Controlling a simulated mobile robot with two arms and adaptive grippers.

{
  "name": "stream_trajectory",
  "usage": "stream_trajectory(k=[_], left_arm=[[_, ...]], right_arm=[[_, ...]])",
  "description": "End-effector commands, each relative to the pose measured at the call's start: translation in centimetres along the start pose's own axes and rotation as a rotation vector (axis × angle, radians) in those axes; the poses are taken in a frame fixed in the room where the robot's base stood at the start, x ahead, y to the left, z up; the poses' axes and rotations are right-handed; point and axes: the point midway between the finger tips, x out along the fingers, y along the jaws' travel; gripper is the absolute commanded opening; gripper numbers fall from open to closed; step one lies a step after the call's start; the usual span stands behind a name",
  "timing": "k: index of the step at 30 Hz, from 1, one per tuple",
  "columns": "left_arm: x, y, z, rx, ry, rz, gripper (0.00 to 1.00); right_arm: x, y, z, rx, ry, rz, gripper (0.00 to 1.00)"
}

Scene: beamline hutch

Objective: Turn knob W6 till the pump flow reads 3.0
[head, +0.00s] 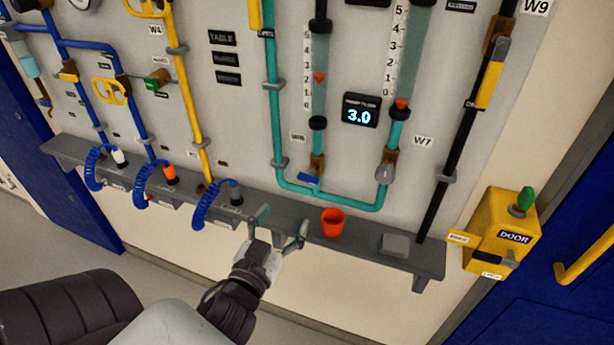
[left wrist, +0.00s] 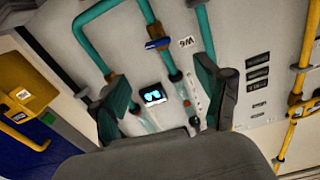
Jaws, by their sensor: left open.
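The flow display (head: 359,111) on the wall panel reads 3.0 in the head view. It also shows in the left wrist view (left wrist: 154,97), turned over and blurred. Knob W6 (head: 308,179) is a small blue handle on a brass valve under the left flow tube (head: 318,95). In the left wrist view the blue knob (left wrist: 157,44) sits beside its W6 label (left wrist: 187,42). My left gripper (head: 281,226) is open and empty, below and left of the knob, in front of the shelf and apart from the knob. My right gripper is not in view.
A grey shelf (head: 270,207) runs along the panel foot, bearing a red cup (head: 333,223) and a grey block (head: 395,245). Coiled blue hoses (head: 205,208) hang at the left. Grey knob W7 (head: 385,174) is right of W6. A yellow door box (head: 505,235) stands right.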

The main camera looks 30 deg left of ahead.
Motion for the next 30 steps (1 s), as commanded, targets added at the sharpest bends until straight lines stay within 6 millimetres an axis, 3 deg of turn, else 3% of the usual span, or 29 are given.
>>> stream_trajectory(k=[5, 12, 18, 24, 30], left_arm=[[2.9, 0.0, -0.5, 0.002, 0.005, 0.001, 0.75], [8.1, 0.0, -0.5, 0.004, 0.003, 0.002, 0.75], [11.5, 0.1, -0.2, 0.001, 0.001, 0.002, 0.75], [13.1, 0.1, 0.0, 0.001, -0.001, 0.002, 0.75], [13.3, 0.1, 0.0, 0.001, 0.000, 0.002, 0.75]], right_arm=[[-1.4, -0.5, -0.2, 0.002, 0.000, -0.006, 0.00], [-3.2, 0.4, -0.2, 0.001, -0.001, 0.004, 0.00], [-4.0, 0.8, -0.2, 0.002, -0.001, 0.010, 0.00], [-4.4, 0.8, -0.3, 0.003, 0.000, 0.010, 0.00], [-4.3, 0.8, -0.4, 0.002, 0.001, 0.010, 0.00]])
